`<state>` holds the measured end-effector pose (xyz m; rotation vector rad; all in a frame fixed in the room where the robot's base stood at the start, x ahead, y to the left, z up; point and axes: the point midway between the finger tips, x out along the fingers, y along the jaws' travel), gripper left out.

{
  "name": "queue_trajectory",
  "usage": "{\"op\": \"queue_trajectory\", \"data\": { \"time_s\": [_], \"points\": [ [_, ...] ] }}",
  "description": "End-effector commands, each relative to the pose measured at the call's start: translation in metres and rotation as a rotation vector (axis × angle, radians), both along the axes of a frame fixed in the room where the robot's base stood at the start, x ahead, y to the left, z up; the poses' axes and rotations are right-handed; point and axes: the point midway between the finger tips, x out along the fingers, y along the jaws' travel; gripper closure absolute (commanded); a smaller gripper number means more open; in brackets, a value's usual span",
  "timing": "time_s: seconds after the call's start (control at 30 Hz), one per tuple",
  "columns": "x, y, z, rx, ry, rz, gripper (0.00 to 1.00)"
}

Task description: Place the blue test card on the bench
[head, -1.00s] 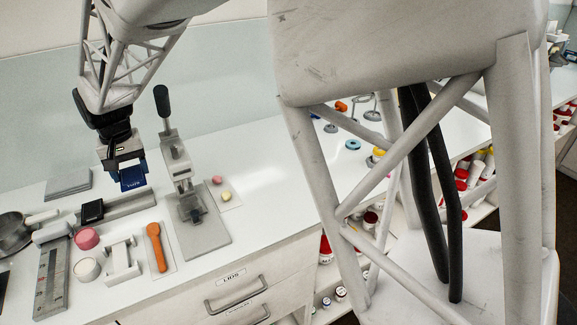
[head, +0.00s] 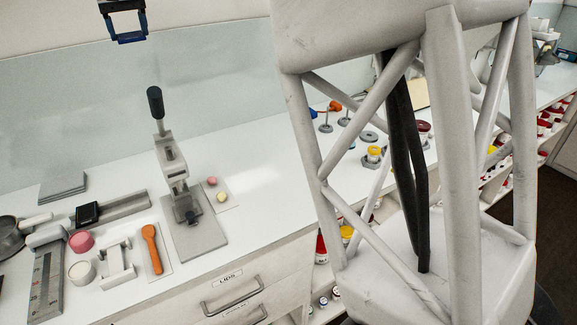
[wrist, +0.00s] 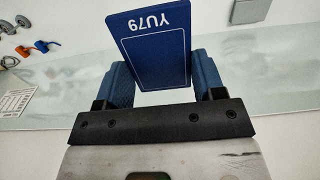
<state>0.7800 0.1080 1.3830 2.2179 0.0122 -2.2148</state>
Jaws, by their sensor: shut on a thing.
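The blue test card (wrist: 152,45) is between the two blue fingers in the wrist view, with "YU79" printed upside down in white and a thin white border line. My gripper (head: 126,38) is shut on the card. In the head view it is at the top left, high above the bench and against the pale wall. There the card cannot be told clearly from the blue fingers. The white bench (head: 262,172) runs across the head view below the gripper, and the card is well clear of it.
A lever press (head: 172,160) stands on the bench. Left of it are an orange spoon (head: 152,248), a white holder (head: 116,262), a pink jar (head: 81,242), a grey rail (head: 123,207) and a grey slab (head: 62,187).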

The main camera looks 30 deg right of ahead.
Motion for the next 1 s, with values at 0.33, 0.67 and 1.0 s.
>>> {"op": "queue_trajectory", "data": {
  "time_s": [0.33,0.67,1.0],
  "points": [
    [0.012,-0.064,-0.036,0.0,0.004,-0.098,0.6],
    [0.009,-0.146,-0.129,0.0,0.006,-0.256,0.6],
    [-0.015,-0.231,-0.223,0.001,0.004,-0.423,0.6]
  ]
}}
